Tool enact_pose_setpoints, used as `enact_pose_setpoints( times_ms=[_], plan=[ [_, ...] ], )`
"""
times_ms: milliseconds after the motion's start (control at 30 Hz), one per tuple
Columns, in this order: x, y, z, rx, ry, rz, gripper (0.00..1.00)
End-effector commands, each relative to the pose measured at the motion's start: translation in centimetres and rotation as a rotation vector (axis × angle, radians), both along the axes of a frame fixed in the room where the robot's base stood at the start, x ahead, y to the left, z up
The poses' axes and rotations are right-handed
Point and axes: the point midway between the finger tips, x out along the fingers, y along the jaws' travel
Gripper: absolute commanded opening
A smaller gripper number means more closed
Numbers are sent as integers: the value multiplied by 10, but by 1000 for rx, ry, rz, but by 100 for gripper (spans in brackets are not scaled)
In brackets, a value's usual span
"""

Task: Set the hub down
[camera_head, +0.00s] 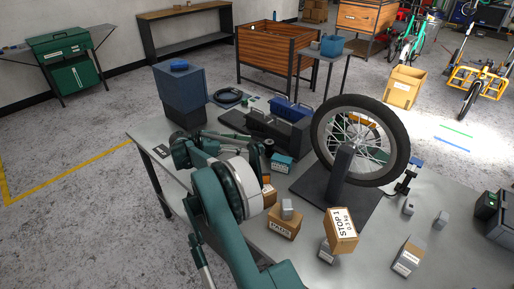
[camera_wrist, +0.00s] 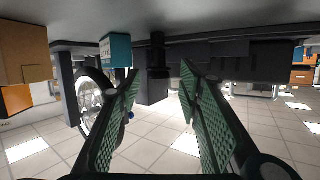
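The hub appears to be the dark, flanged cylinder (camera_wrist: 157,56) in the wrist view, which looks upside down with the bench surface at the top. It stands upright against the bench, just beyond and between my fingertips. In the head view it seems to be the small dark cylinder (camera_head: 269,148) left of the teal box. My gripper (camera_wrist: 160,82) is open, its two green fingers wide apart, with nothing visibly held between them. In the head view my gripper is low over the bench and partly hidden by my arm.
The teal box (camera_head: 281,163) sits close beside the cylinder. A spoked wheel (camera_head: 361,139) stands on a dark stand to the right. Cardboard boxes (camera_head: 284,224) and small grey blocks crowd the front. A black toolbox (camera_head: 278,130) lies behind. A blue bin (camera_head: 181,86) stands at the back left.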

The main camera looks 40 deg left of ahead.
Motion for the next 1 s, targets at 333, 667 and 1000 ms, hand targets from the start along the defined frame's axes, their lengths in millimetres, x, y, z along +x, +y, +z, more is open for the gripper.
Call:
enact_pose_setpoints(
  times_ms=[333,667,1000],
  plan=[
    [6,-4,0,0,15,40,36],
    [23,-25,-2,-3,70,215,36],
    [26,-52,-2,-3,111,412,36]
  ],
)
